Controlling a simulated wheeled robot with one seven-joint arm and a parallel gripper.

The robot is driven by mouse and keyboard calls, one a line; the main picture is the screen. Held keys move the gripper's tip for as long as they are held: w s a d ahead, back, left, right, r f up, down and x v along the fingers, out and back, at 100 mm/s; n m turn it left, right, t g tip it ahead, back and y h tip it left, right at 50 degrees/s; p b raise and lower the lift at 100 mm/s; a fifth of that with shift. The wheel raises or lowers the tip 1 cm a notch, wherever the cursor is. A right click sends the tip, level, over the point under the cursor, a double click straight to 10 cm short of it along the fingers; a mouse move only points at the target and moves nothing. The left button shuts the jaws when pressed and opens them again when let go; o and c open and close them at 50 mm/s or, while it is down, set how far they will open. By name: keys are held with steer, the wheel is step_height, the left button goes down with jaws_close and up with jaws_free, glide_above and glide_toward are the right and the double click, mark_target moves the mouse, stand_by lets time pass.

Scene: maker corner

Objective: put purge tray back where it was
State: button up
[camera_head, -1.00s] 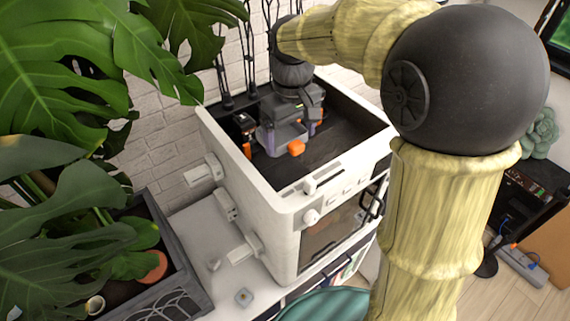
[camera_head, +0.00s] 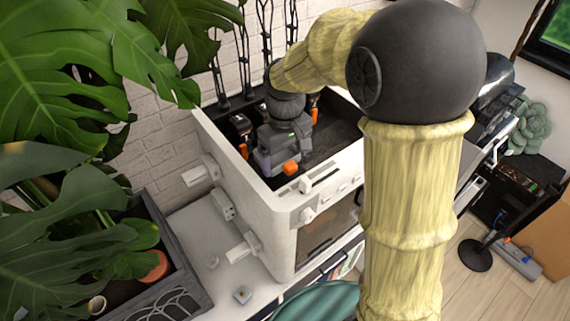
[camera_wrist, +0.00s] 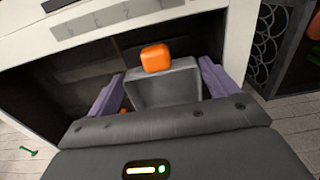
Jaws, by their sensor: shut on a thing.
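The purge tray (camera_wrist: 165,90) is a small grey open tray with an orange block (camera_wrist: 156,57) at its far edge in the wrist view. My gripper (camera_wrist: 161,70) is shut on it, with one purple finger along each side. In the head view, my gripper (camera_head: 276,158) points down inside the outline of the white machine's (camera_head: 262,205) open, dark top, near its left side. The orange block (camera_head: 291,168) shows there beside the gripper, which hides most of the tray. I cannot tell whether the tray touches the surface below.
The machine's raised white rim surrounds the dark recess. Orange-and-black parts (camera_head: 241,130) stand inside the recess at the back left. Large plant leaves (camera_head: 60,90) hang at the left above a grey planter (camera_head: 185,285). Dark open room lies right of the gripper in the recess.

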mark_target(287, 165)
steer(key=shift+w+d+f+p, duration=0.15)
steer(key=shift+f+p, duration=0.45)
steer(key=shift+f, duration=1.25)
steer(key=shift+f, duration=0.2)
steer(key=o, duration=0.8)
steer(key=shift+r, duration=0.15)
step_height(287, 165, up, 12)
steer(key=b, duration=0.2)
steer(key=shift+b, duration=0.3)
